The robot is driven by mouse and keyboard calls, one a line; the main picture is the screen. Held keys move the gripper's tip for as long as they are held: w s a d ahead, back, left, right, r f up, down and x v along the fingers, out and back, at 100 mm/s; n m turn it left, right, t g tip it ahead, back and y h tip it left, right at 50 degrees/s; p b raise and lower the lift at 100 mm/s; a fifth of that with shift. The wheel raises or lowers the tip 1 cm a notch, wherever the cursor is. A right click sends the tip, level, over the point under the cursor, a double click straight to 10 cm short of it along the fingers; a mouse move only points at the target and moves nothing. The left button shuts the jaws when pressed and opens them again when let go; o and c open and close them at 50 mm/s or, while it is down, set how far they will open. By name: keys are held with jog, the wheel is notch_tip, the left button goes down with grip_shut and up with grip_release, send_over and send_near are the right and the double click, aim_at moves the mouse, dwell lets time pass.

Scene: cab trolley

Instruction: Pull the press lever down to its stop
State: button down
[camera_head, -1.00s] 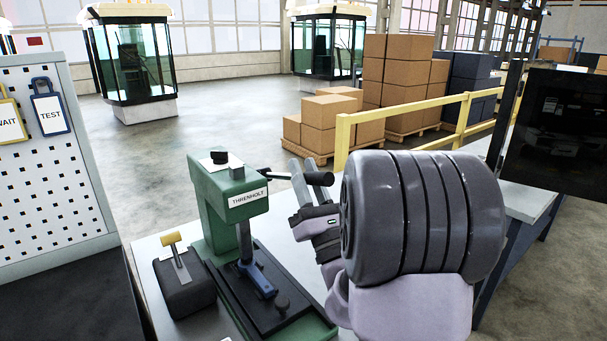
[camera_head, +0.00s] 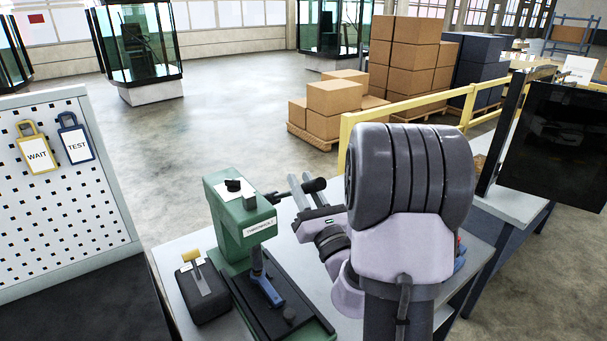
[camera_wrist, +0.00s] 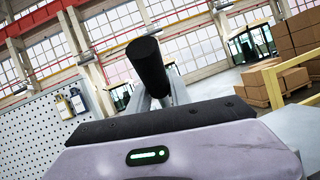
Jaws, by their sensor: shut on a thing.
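The green press (camera_head: 228,215) stands on the bench with a white label on its head. Its lever sticks out to the right and ends in a black grip (camera_head: 316,185), well above the press base. My gripper (camera_head: 300,190) reaches in from the right, its grey fingers at the black grip. In the wrist view the black grip (camera_wrist: 148,62) rises between the fingers, close to the palm. My gripper is shut on it. A blue-handled part (camera_head: 266,290) sits below the press head. Part of the lever is hidden by the fingers.
A dark box with a yellow-topped handle (camera_head: 202,298) stands left of the press. A pegboard (camera_head: 60,200) holds WAIT and TEST tags. A yellow rail (camera_head: 420,105) and stacked cartons (camera_head: 405,55) are behind. A dark screen (camera_head: 555,145) stands at right.

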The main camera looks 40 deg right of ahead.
jog(key=shift+d, duration=0.15)
jog(key=shift+w+r+p, duration=0.1)
jog(key=shift+r+p, duration=0.55)
jog(key=shift+p, duration=0.55)
jog(key=shift+w+r+g+p, duration=0.2)
jog(key=shift+g+p, duration=0.2)
jog(key=shift+p, duration=0.4)
jog(key=w+r+g+p, duration=0.1)
jog(key=p, duration=0.4)
jog(key=shift+w+r+p, duration=0.15)
jog(key=shift+w+p, duration=0.05)
jog(key=shift+p, duration=0.1)
jog(key=shift+w+g+p, duration=0.25)
jog(key=shift+g+p, duration=0.05)
jog(key=shift+p, duration=0.55)
jog(key=shift+d+f, duration=0.1)
jog(key=shift+f, duration=0.1)
